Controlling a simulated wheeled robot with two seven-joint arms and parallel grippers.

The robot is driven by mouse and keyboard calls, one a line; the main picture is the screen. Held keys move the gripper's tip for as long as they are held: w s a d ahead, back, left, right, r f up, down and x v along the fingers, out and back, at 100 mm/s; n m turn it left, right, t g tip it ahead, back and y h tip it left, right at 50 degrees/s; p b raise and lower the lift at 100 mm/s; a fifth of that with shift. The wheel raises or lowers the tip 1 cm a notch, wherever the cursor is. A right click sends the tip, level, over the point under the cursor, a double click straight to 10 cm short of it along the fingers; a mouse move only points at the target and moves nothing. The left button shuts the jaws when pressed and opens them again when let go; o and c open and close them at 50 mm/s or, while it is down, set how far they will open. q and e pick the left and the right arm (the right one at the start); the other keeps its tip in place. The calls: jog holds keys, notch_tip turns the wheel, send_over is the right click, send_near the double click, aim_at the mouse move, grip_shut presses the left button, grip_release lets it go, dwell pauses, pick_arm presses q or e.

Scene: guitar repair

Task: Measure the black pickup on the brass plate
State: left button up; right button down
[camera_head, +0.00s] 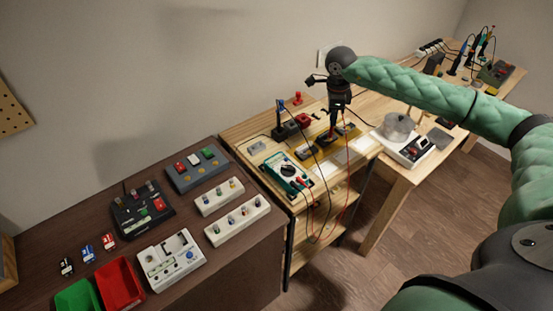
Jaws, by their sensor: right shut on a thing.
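The black pickup on the brass plate (351,133) cannot be told apart for sure; small dark pieces lie on the gold-coloured surface under my right gripper (331,137). That gripper comes in from the right and points down over the plate. It is shut on a small dark thing, mostly hidden by the fingers. A red lead hangs close beside it. A teal multimeter (289,173) with a dial and red and black leads lies on the light wooden bench, left of the gripper. My left gripper is out of view.
Leads hang over the bench's front edge. A white scale-like device (408,148) with a clear round cover stands to the right. A dark table at left holds red (120,283) and green (78,296) bins, trays and small parts. Upright blue and red items stand behind the multimeter.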

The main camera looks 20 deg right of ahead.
jog(key=shift+r+p, duration=0.4)
jog(key=shift+r, duration=2.6)
